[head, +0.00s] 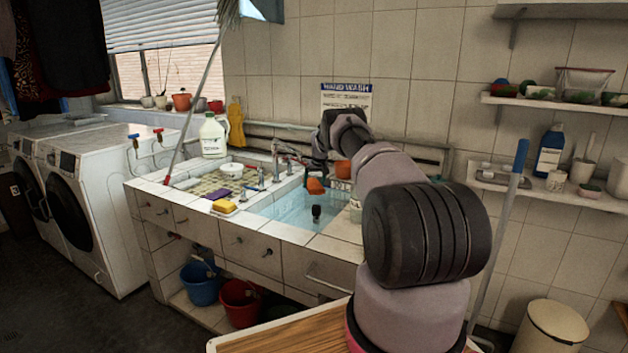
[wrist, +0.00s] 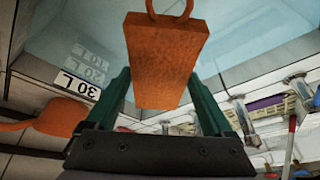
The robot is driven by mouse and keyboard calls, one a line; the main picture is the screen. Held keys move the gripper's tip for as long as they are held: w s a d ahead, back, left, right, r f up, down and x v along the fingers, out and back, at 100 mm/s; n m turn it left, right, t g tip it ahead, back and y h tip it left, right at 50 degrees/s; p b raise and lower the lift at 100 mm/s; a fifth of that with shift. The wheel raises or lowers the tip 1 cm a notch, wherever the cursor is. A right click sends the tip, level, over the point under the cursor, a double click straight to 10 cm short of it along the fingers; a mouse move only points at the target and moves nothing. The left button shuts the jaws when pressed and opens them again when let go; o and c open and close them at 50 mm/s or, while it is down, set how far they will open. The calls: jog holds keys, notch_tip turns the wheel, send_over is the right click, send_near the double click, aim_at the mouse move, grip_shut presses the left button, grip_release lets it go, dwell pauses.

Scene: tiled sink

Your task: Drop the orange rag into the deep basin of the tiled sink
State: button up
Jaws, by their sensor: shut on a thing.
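The orange rag (head: 315,186) hangs from my gripper (head: 318,172) over the deep basin (head: 292,209) in the head view. In the wrist view the rag (wrist: 165,55) is a flat orange piece with a loop at one end, between the two green fingers of my gripper (wrist: 162,88). The gripper is shut on it. The pale blue basin also shows behind the rag in the wrist view (wrist: 240,30), with litre marks on its wall. My arm hides part of the basin's right side in the head view.
Taps (head: 285,152) stand at the basin's back edge. Another orange object (head: 342,169) is right of the rag.

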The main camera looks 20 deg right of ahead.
jog(key=o, duration=1.1)
jog(key=v, duration=1.1)
jog(key=shift+w, duration=0.1)
